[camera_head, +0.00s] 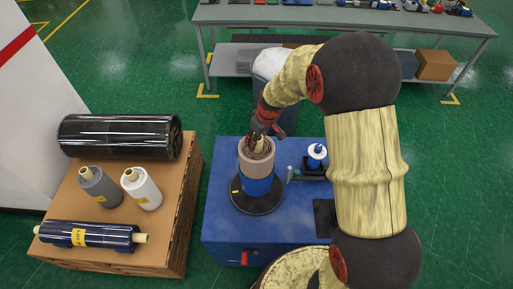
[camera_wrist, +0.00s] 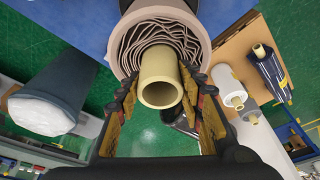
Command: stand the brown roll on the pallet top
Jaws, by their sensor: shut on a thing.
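The brown roll (camera_head: 257,150) is upright on a round black disc (camera_head: 240,203) on the blue cabinet, with a blue section around its lower part. I cannot tell whether it touches the disc. My gripper (camera_head: 262,133) comes from above and is shut on the roll's pale core end. In the wrist view the core (camera_wrist: 160,95) sits between the fingers (camera_wrist: 165,102), with the wrinkled brown wrap (camera_wrist: 125,40) beyond them. The pallet top (camera_head: 90,212) is a brown surface at the left, bearing several other rolls.
On the pallet lie a large black roll (camera_head: 118,137) and a dark blue roll (camera_head: 88,235); a grey roll (camera_head: 99,187) and a white roll (camera_head: 142,188) stand between. A small white-and-blue item (camera_head: 317,153) is on the blue cabinet (camera_head: 225,238). A lined bin (camera_head: 272,65) stands behind.

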